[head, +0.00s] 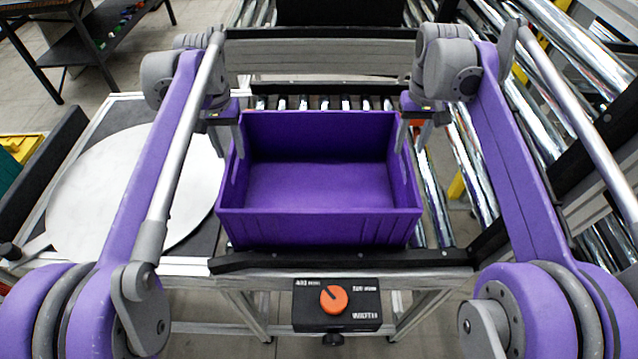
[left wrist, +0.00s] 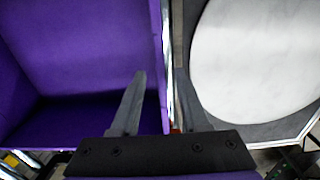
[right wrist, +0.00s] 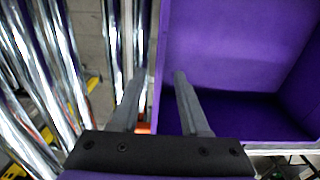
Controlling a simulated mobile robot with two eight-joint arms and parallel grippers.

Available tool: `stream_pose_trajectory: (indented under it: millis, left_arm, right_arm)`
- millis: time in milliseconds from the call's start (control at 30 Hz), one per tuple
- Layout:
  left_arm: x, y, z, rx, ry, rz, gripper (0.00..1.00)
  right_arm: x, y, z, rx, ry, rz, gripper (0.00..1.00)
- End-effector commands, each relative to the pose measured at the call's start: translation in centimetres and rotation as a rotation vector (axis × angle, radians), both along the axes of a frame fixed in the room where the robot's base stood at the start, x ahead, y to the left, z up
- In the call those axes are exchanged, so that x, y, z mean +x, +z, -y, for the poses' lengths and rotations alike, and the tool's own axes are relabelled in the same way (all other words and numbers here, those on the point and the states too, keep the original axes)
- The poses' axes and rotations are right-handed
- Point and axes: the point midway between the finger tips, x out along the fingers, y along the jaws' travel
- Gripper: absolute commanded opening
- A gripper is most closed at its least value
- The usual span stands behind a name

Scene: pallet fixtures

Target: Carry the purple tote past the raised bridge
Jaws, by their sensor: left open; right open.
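The purple tote (head: 320,228) is empty and upright on the roller conveyor, in the middle of the head view. My left gripper (head: 227,138) is open at the tote's left wall. In the left wrist view, its fingers (left wrist: 160,95) straddle the tote's wall, one inside and one outside. My right gripper (head: 413,134) is open at the right wall; in the right wrist view its fingers (right wrist: 158,95) likewise straddle the wall. Neither is closed on it.
A round white turntable (head: 130,190) lies left of the tote. A black front rail (head: 340,260) and a control box with an orange knob (head: 334,299) are on the near side. More rollers (head: 475,165) run at right. A dark shelf (head: 110,28) stands far left.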

Motion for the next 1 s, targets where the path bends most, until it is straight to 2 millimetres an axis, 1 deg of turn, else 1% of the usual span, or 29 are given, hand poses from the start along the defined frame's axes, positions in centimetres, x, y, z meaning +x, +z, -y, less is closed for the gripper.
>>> stream_pose_trajectory:
  millis: [33,200,300,400,533,800,833,967,1000]
  left_arm:
    - [0.0,-1.1,0.0,0.000,0.000,0.000,0.45]
    - [0.0,-4.0,0.0,0.000,0.000,0.000,0.45]
    - [0.0,-5.4,0.0,0.000,0.000,0.000,0.45]
    - [0.0,-6.3,0.0,0.000,0.000,0.000,0.45]
    - [0.0,-6.9,0.0,0.000,0.000,0.000,0.45]
    - [0.0,-7.0,0.0,0.000,0.000,0.000,0.45]
    - [0.0,-7.0,0.0,0.000,0.000,0.000,0.43]
    - [0.0,-7.0,0.0,0.000,0.000,0.000,0.20]
    - [0.0,-7.0,0.0,0.000,0.000,0.000,0.13]
  right_arm:
    - [0.0,-1.1,0.0,0.000,0.000,0.000,0.45]
    - [0.0,-4.1,0.0,0.000,0.000,0.000,0.45]
    - [0.0,-5.4,0.0,0.000,0.000,0.000,0.45]
    - [0.0,-6.3,0.0,0.000,0.000,0.000,0.45]
    - [0.0,-6.9,0.0,0.000,0.000,0.000,0.45]
    - [0.0,-7.0,0.0,0.000,0.000,0.000,0.45]
    - [0.0,-7.0,0.0,0.000,0.000,0.000,0.43]
    - [0.0,-7.0,0.0,0.000,0.000,0.000,0.20]
    - [0.0,-7.0,0.0,0.000,0.000,0.000,0.13]
